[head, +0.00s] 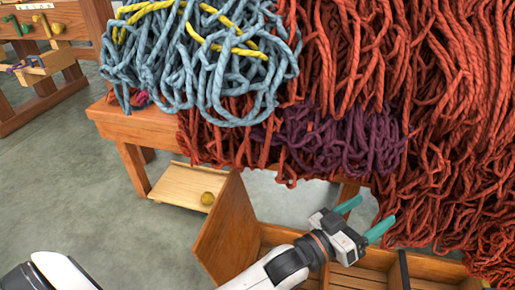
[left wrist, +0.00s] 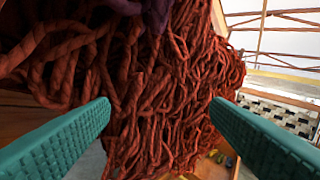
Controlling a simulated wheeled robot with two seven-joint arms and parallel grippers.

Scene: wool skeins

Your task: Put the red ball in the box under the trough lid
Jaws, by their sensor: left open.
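No red ball can be made out in either view; the hanging wool hides much of the space behind it. A wooden trough (head: 275,238) with compartments stands at the bottom of the head view. A slanted wooden panel (head: 226,232) rises at its left end; I cannot tell if it is the lid. My left gripper (head: 376,211) is above the trough, close to the hanging red wool (head: 450,130). In the left wrist view its teal fingers are wide apart and empty, with red wool (left wrist: 165,100) beyond them. My right gripper is not in view.
A yellow ball (head: 207,198) lies on a low wooden board (head: 176,187). A wooden rack (head: 70,70) stands far left. Floor (head: 70,190) at left is clear.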

